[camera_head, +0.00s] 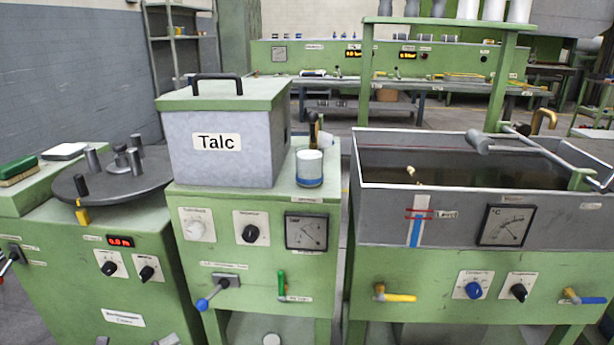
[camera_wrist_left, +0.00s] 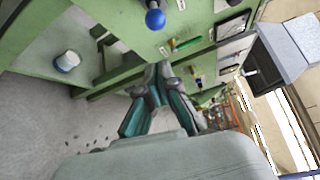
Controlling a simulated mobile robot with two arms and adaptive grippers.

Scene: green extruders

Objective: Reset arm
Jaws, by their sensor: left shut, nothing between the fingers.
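My left gripper (camera_wrist_left: 158,76) shows in the left wrist view, with grey and teal fingers brought together at the tips and nothing between them. It is in front of the green machine, below its blue-knobbed lever (camera_wrist_left: 155,18) and green handle (camera_wrist_left: 184,44), apart from both as far as I can tell. In the head view I cannot clearly make out either gripper. The head view shows the same blue-knobbed lever (camera_head: 203,304) and green handle (camera_head: 282,285) on the middle machine's front. My right gripper is in neither view.
A grey Talc box (camera_head: 221,155) with a green lid stands on the middle machine, beside a white and blue cup (camera_head: 309,167). A round turntable (camera_head: 110,178) is at the left. A water trough (camera_head: 370,215) is at the right, with a yellow-handled valve (camera_head: 396,297) below.

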